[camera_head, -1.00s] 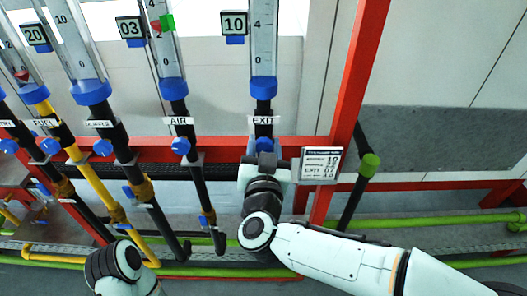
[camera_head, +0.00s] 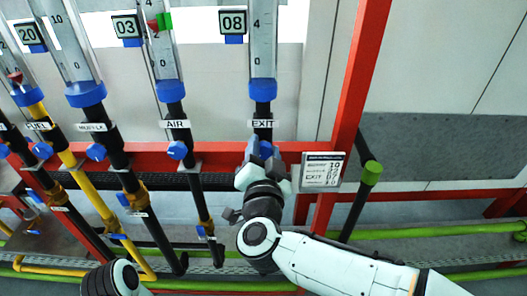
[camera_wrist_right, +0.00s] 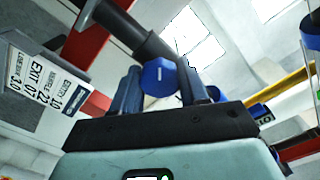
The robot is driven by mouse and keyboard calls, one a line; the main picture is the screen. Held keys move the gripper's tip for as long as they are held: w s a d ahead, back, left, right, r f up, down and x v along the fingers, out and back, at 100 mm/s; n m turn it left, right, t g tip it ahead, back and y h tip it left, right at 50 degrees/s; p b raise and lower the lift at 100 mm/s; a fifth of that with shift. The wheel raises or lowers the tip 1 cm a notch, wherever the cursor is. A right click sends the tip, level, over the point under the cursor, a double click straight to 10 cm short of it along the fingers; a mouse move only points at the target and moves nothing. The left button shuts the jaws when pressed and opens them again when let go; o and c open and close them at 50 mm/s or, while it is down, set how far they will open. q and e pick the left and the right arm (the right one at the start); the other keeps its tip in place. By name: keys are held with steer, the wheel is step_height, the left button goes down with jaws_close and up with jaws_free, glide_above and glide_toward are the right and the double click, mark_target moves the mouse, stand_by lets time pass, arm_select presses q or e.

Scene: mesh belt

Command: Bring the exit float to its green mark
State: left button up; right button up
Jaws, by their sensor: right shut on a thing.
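The exit tube (camera_head: 263,45) stands above the EXIT label (camera_head: 263,124). Its display (camera_head: 233,22) reads 08. The exit float and its green mark are not in view; the tube's upper part is cut off by the picture's top edge. The blue exit knob (camera_head: 265,149) is partly hidden behind my right gripper (camera_head: 259,160). In the right wrist view the exit knob (camera_wrist_right: 158,78) sits between the two fingers of my right gripper (camera_wrist_right: 164,85), which is shut on it. Part of my left arm shows at bottom left, but its gripper does not.
A card (camera_head: 321,172) with an EXIT line reading 07 hangs right of the knob, near the red post (camera_head: 360,65). The air tube (camera_head: 166,50), with display 03 (camera_head: 127,27), and its blue knob (camera_head: 178,150) stand to the left. Green pipes run low behind.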

steer(key=o, duration=1.1)
steer(key=shift+c, duration=0.2)
steer(key=s, duration=1.3)
steer(key=shift+s+b, duration=0.25)
steer(key=shift+b, duration=0.1)
